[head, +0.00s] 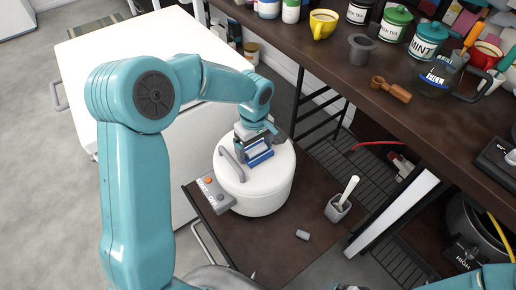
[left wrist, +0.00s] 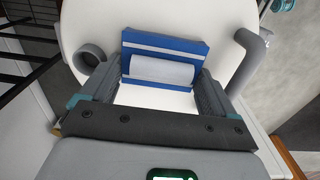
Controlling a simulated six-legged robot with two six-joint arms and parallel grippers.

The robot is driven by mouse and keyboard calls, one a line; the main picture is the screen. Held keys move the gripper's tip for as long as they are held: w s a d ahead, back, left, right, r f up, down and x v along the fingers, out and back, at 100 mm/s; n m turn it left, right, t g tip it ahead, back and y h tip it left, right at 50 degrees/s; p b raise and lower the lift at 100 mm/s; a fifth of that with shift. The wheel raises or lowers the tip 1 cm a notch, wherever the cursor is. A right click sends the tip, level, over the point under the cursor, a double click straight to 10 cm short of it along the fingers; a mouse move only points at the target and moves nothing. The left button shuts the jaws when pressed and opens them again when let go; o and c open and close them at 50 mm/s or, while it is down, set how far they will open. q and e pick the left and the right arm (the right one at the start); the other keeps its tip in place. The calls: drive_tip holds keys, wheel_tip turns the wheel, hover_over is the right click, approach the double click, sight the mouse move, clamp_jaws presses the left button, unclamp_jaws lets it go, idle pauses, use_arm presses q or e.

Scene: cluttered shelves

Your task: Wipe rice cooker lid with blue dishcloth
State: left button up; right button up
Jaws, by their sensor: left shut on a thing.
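The white rice cooker (head: 262,197) stands on a dark brown low shelf, its white lid (head: 278,172) closed, with a curved grey handle (head: 231,163). My left gripper (head: 257,148) is over the lid, pointing down, shut on the blue dishcloth (head: 261,158). In the left wrist view the dishcloth (left wrist: 165,48) is blue with pale stripes, folded flat, between the two grey fingers. It appears to lie against the lid; exact contact is hard to tell. The handle (left wrist: 247,60) is to the right there. My right gripper is not in view; part of my right arm shows at the lower right.
A grey cup with a white rice paddle (head: 338,207) and a small grey piece (head: 303,235) are right of the cooker. The upper shelf (head: 345,82) carries mugs, tea canisters and a glass jug (head: 437,75). A white cabinet (head: 95,55) stands at left.

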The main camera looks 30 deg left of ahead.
use_arm(q)
drive_tip(key=shift+w+a+f+p, duration=0.1)
drive_tip(key=shift+w+a+p, duration=0.15)
drive_tip(key=shift+a, duration=0.5)
drive_tip(key=shift+w+a+r+p, duration=0.1)
drive_tip(key=shift+w+a, duration=0.2)
drive_tip(key=shift+a, duration=0.4)
drive_tip(key=shift+w+a+f+p, duration=0.1)
drive_tip(key=shift+w+a+p, duration=0.15)
drive_tip(key=shift+a, duration=0.5)
wheel_tip(320, 180, up, 7)
drive_tip(key=p, duration=0.4)
drive_tip(key=shift+p, duration=0.4)
drive_tip(key=shift+w, duration=0.1)
